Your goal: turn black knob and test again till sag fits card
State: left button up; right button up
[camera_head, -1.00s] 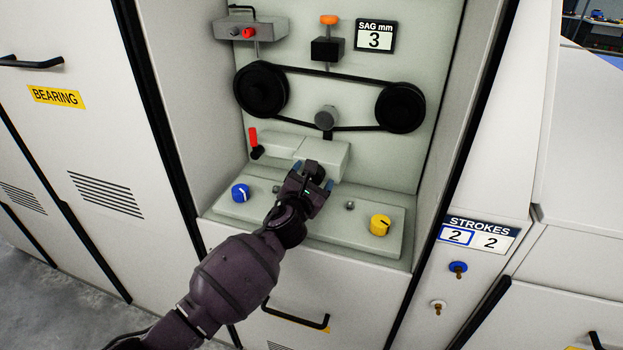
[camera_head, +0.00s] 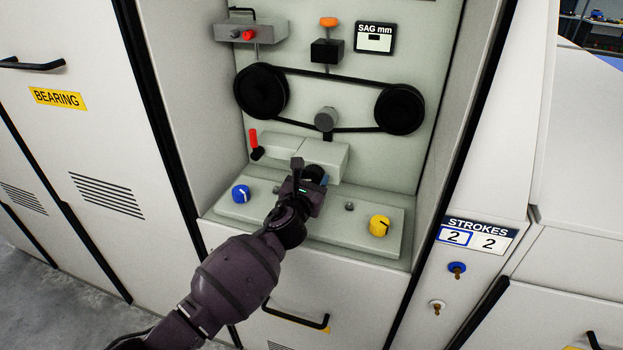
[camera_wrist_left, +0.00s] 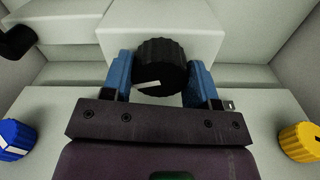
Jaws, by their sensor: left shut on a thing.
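The black knob (camera_wrist_left: 162,62) sits on the front of a pale block (camera_head: 327,157); its white mark points left and slightly down in the left wrist view. My left gripper (camera_head: 311,176) is shut on it, one blue finger pad on each side in the left wrist view. In the head view the gripper partly hides the knob. The SAG mm display (camera_head: 374,38) shows a dark dash and no number. The STROKES plate (camera_head: 477,236) reads 2 and 2, the left 2 framed in blue. My right gripper is not in view.
A blue knob (camera_head: 240,194) and a yellow knob (camera_head: 380,226) flank my gripper on the sloped panel. A red-handled lever (camera_head: 254,144) stands left of the block. A black belt (camera_head: 330,77) runs over two pulleys above. Cabinet walls close in both sides.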

pick_arm(q)
jog(key=shift+n, duration=1.8)
jog(key=n, duration=0.3)
jog(key=shift+n, duration=0.4)
jog(key=n, duration=0.2)
jog(key=shift+n, duration=1.2)
jog(key=n, duration=0.3)
jog(key=shift+n, duration=0.3)
jog(key=n, duration=0.2)
jog(key=shift+n, duration=0.4)
jog(key=n, duration=0.3)
jog(key=shift+p, duration=0.4)
jog(key=shift+n, duration=1.1)
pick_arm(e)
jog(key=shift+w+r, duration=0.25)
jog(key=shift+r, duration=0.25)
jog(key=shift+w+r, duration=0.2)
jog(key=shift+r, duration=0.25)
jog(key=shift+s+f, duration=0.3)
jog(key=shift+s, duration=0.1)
